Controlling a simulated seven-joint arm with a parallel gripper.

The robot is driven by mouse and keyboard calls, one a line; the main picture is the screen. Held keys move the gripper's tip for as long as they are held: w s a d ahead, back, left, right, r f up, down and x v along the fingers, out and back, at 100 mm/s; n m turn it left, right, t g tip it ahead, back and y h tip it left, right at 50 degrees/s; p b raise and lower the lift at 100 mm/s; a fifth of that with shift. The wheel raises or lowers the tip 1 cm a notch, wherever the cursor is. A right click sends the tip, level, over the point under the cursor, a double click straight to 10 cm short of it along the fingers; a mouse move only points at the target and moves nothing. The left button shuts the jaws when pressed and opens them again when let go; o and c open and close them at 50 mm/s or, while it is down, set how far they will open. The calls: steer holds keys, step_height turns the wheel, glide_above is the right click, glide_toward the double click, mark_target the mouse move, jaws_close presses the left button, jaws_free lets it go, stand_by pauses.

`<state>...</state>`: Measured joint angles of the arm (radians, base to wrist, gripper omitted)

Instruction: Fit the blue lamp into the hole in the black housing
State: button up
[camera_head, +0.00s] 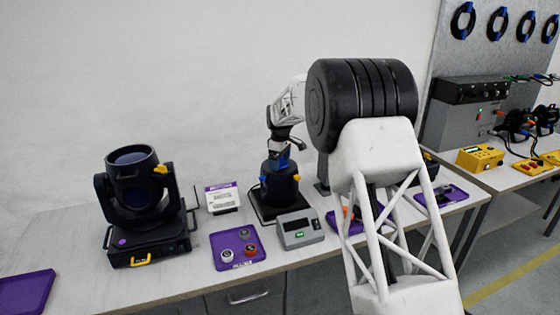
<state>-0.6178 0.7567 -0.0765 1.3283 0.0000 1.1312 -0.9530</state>
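The blue lamp (277,161) shows as a small blue patch between the fingers, at the housing's upper rim. The gripper appears shut on it. The hole is hidden from this angle, and I cannot tell whether the lamp's lower end is inside it.
A black moving-head light (142,200) stands at left. A purple tray (222,240) with several small parts and a grey meter (299,229) lie in front of the housing. A white card (222,200) stands beside it.

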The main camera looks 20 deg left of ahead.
stand_by(0.3)
steer(key=shift+r, duration=3.95)
steer(key=shift+d, duration=0.1)
